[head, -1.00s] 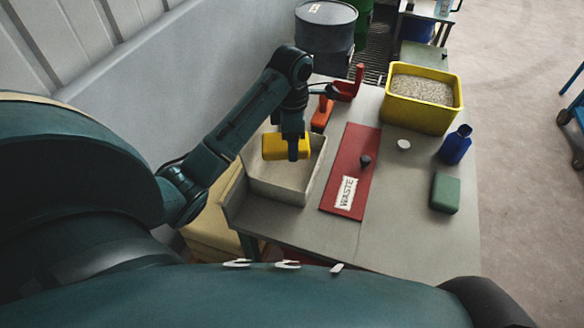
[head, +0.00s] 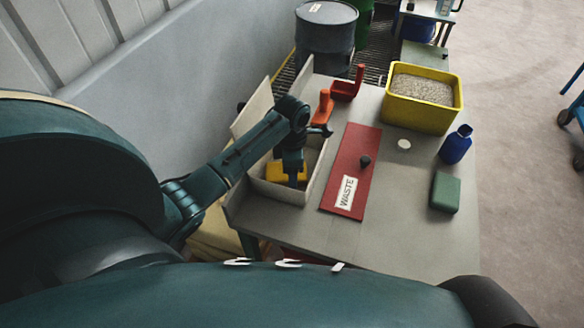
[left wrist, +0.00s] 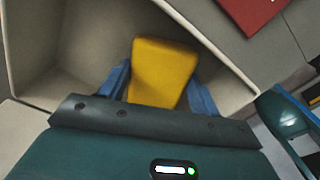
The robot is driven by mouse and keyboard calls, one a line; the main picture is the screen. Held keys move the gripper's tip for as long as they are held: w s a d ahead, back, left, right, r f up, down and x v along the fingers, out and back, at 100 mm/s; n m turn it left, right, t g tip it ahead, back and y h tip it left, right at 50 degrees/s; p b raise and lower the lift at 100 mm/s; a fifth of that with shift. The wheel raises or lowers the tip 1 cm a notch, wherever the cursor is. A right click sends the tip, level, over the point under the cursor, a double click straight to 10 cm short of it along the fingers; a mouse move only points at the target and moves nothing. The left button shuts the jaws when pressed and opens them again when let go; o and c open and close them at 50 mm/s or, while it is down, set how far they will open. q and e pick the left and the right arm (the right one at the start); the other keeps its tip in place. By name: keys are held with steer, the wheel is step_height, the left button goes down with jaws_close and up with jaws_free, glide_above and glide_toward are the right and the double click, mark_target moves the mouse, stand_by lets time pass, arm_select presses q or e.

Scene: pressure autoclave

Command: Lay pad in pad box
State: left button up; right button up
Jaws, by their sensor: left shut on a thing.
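The yellow pad (head: 288,171) is down inside the light grey pad box (head: 318,172) at the left of the table. My left gripper (head: 290,178) reaches into the box from above and is shut on the pad. The left wrist view shows the pad (left wrist: 163,74) between the two blue fingers of my left gripper (left wrist: 160,88), with the box walls (left wrist: 28,40) around it. Whether the pad touches the box floor I cannot tell. My right gripper is not in view.
Right of the box lies a red WASTE panel (head: 360,150) with a dark knob. A yellow bin of granules (head: 419,120), a blue bottle (head: 455,146), a green block (head: 445,192) and a white disc (head: 404,144) stand further right. An orange-handled tool (head: 324,108) is behind the box.

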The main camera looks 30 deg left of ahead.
arm_select(q)
steer(key=shift+f, duration=0.2)
steer(key=o, duration=1)
steer(key=shift+r, duration=0.1)
step_height(320, 180, up, 12)
steer(key=shift+r, duration=0.15)
